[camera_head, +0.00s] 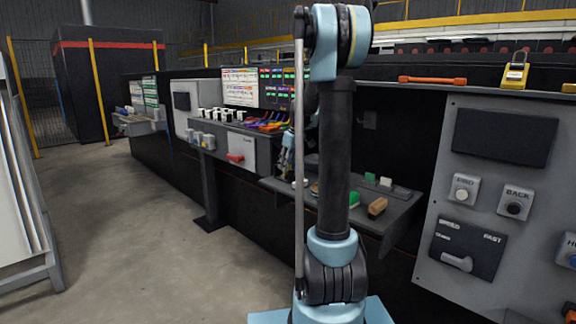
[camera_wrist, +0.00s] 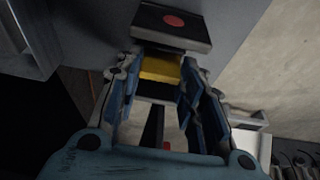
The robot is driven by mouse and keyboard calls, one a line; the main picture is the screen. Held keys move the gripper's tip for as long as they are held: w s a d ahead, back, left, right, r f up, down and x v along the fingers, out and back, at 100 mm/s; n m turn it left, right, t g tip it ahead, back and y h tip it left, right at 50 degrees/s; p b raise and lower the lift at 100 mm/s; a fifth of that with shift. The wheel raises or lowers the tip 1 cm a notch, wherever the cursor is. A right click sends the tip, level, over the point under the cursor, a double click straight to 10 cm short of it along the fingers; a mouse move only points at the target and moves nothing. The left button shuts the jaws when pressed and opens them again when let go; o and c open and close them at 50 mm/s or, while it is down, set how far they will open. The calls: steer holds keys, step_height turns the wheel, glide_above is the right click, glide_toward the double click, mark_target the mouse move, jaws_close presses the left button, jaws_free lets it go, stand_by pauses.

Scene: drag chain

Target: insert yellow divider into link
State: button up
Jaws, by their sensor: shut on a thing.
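My gripper (camera_wrist: 160,80) shows in the wrist view with blue fingers closed on the yellow divider (camera_wrist: 161,69). The divider sits crosswise between the fingertips; its lower edge is in shadow. Just beyond it is a dark block with a red round mark (camera_wrist: 172,21), against a grey surface. I cannot tell whether this block is the link, or whether the divider touches it. In the head view my arm stands in front of the workbench and hides most of the gripper and the divider.
In the head view a grey shelf (camera_head: 397,218) holds green, white and tan pieces. A grey control panel (camera_head: 425,240) stands at the right. A console with colored handles (camera_head: 263,124) is behind my arm. The floor (camera_head: 140,220) at left is open.

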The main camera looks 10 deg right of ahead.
steer(key=shift+f, duration=0.25)
steer(key=o, duration=0.9)
steer(key=shift+c, duration=0.2)
steer(key=shift+r, duration=0.15)
steer(key=v, duration=1.1)
steer(key=shift+r, duration=0.3)
steer(key=shift+d, duration=0.1)
